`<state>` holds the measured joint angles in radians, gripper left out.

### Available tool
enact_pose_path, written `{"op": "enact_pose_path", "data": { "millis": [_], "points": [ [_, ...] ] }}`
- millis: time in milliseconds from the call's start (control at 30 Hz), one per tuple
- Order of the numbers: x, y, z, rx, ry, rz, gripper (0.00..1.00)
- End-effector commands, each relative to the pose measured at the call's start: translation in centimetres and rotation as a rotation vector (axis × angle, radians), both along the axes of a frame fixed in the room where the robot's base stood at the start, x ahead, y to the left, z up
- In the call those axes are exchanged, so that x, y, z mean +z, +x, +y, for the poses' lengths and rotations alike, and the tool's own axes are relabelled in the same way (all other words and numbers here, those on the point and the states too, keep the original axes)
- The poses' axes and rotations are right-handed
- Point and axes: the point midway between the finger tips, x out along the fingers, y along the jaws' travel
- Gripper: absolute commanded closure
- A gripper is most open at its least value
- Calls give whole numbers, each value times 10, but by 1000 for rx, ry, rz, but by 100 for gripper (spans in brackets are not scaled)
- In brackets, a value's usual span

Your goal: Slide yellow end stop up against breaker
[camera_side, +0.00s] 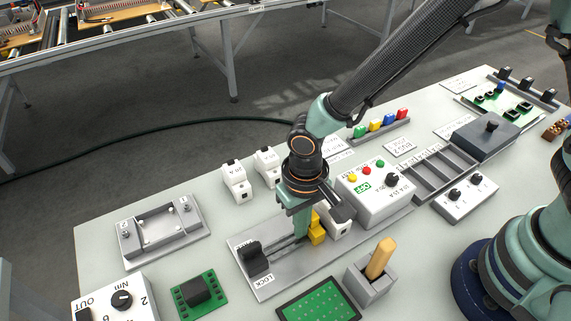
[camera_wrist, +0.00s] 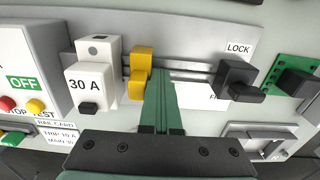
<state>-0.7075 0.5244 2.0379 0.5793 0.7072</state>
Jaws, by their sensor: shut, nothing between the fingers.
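The yellow end stop (camera_wrist: 139,75) sits on the rail (camera_wrist: 185,66) in the wrist view, just right of the white breaker marked 30 A (camera_wrist: 92,80). A narrow gap seems to show between them. In the side view the end stop (camera_side: 317,230) is partly hidden by my gripper, and the breaker (camera_side: 338,226) is behind it. My gripper (camera_wrist: 160,78) is shut and empty. Its green fingertips are down at the rail, close beside the end stop on the side away from the breaker. I cannot tell whether they touch it.
A black clamp block (camera_wrist: 239,80) by the LOCK label stands at the rail's other end. The control box (camera_side: 376,194) with coloured buttons is beyond the breaker. A holder with a wooden-handled tool (camera_side: 380,259) stands close in front. Two loose breakers (camera_side: 236,182) stand behind.

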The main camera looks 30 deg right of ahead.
Motion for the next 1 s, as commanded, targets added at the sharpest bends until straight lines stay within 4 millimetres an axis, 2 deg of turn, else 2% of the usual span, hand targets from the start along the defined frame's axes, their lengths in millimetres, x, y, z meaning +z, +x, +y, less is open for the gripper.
{"op": "enact_pose_path", "data": {
  "millis": [567, 1000],
  "points": [
    [0, 0, -13, -1, 0, 0, 100],
    [0, 0, -1, 1, 0, 0, 100]
  ]
}}
